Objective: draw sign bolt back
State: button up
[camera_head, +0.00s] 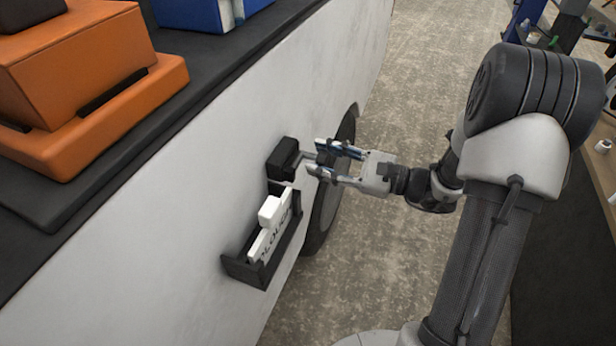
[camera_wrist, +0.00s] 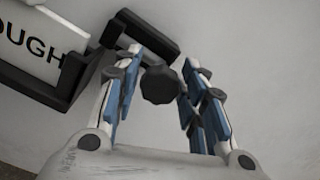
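The sign bolt's dark round knob (camera_wrist: 160,86) shows in the wrist view between the two fingers of my gripper (camera_wrist: 161,58). The fingers are apart, with a narrow gap visible on each side of the knob. In the head view my gripper (camera_head: 312,157) reaches in from the right, beside the black bolt housing (camera_head: 283,158) on the white vehicle side. That housing also shows in the wrist view (camera_wrist: 148,36). A white sign (camera_head: 270,235) with black letters stands in a black holder (camera_head: 247,271) below the housing. I cannot tell how far the bolt extends.
The white vehicle wall (camera_head: 150,220) runs along the left, with a dark wheel (camera_head: 325,207) behind my gripper. An orange case (camera_head: 95,80) and a blue box (camera_head: 195,12) sit on the dark ledge above. Bare floor (camera_head: 430,80) lies beyond.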

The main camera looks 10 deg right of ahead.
jog(key=v, duration=0.7)
dwell(0.4)
dwell(0.5)
